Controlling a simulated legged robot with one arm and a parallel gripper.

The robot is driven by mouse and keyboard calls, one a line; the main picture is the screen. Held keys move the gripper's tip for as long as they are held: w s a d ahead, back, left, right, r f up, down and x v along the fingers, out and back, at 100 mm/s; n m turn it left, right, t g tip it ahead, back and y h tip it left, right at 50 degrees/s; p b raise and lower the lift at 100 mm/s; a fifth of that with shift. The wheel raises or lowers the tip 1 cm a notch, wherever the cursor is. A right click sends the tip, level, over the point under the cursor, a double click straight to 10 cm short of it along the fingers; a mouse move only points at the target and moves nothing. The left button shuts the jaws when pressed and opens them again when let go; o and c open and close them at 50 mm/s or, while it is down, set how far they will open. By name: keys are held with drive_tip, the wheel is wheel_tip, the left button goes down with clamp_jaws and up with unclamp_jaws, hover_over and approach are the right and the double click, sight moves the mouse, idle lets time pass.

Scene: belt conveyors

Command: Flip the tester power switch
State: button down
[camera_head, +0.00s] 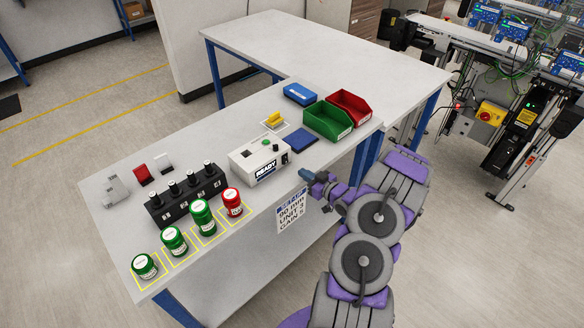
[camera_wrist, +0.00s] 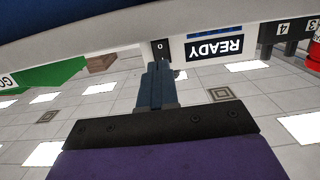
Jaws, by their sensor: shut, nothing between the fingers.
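The tester is a white box (camera_head: 258,160) with a green button on top and a READY label on its front, standing on the near bench. In the wrist view the READY panel (camera_wrist: 214,47) shows upside down. Beside it is a black switch (camera_wrist: 160,46) marked 0. My gripper (camera_head: 306,175) is at the bench's front edge, to the right of the tester. In the wrist view its shut fingers (camera_wrist: 158,68) are empty and point at the switch, overlapping its edge. I cannot tell whether they touch it. The switch's tilt is unclear.
A black block with several posts (camera_head: 187,194) and green and red jars (camera_head: 202,215) stand left of the tester. A green bin (camera_head: 327,121), a red bin (camera_head: 349,106) and blue trays lie to the right. A sign (camera_head: 291,212) hangs on the bench front.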

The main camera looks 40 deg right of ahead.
sight(285, 162)
drive_tip(key=w, duration=0.2)
drive_tip(key=w+b, duration=0.1)
drive_tip(key=w, duration=0.4)
drive_tip(key=shift+w+a+f, duration=0.1)
drive_tip(key=shift+a+f, duration=0.25)
drive_tip(key=shift+f, duration=0.05)
drive_tip(key=shift+w+a+f+t, duration=0.1)
drive_tip(key=shift+w+f+t, duration=0.1)
drive_tip(key=shift+t, duration=0.3)
drive_tip(key=shift+r+t+p, duration=0.2)
drive_tip(key=shift+t+p, duration=0.5)
drive_tip(key=shift+p, duration=0.1)
drive_tip(key=shift+w, duration=0.1)
drive_tip(key=shift+a+f, duration=0.1)
